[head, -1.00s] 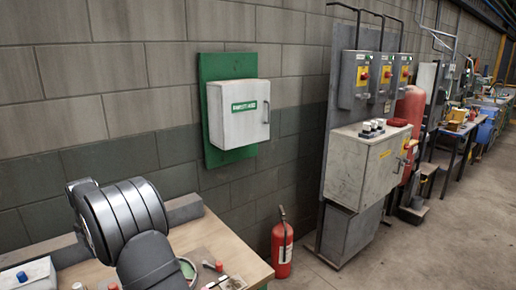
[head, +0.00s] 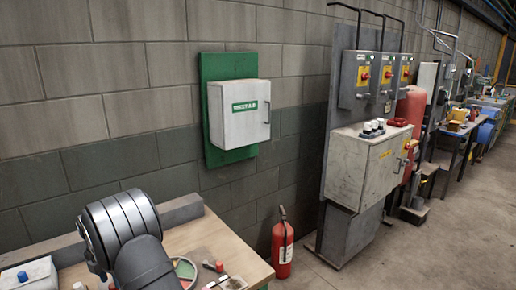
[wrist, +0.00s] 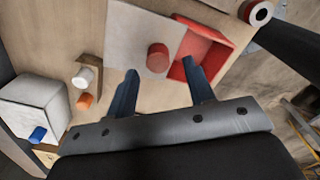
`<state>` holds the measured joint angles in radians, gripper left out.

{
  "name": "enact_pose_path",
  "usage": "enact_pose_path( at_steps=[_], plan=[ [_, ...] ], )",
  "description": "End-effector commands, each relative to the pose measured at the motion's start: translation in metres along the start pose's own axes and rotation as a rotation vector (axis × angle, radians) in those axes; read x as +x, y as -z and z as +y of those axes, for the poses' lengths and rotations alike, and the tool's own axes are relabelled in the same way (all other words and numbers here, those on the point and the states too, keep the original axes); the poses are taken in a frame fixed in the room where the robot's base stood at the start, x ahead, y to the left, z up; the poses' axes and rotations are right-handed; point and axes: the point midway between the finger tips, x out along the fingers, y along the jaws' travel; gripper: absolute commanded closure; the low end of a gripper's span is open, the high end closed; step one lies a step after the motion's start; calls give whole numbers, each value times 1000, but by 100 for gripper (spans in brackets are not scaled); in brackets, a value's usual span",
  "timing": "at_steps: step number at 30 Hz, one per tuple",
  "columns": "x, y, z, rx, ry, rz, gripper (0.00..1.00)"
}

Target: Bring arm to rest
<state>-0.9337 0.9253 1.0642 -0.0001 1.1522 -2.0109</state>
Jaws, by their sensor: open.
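My gripper (wrist: 160,66) shows in the wrist view with its two dark blue fingers apart and nothing between them. It hangs above a wooden bench top (wrist: 135,25). A red cylinder (wrist: 157,57) stands on a pale grey sheet or panel beyond the fingertips, and a shallow red tray (wrist: 213,42) is beside it, partly behind the right finger. In the head view my gripper is out of sight; only my dark arm links show, over the bench (head: 222,240) at the lower left.
A white box (wrist: 30,100) with a blue cylinder (wrist: 38,134), a white cylinder (wrist: 86,76) and an orange one (wrist: 85,101) are left of my gripper. In the head view, a fire extinguisher (head: 282,246) stands beside the bench; a white wall cabinet (head: 240,115) hangs behind.

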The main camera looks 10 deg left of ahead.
Motion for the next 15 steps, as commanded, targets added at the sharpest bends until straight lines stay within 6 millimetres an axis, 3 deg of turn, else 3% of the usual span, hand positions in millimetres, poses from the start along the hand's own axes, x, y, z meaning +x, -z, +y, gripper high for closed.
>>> enact_pose_path(
  at_steps=[4,15],
  plan=[
    [28,0,-1,0,2,1,51],
    [24,8,-12,0,0,0,51]
  ],
)
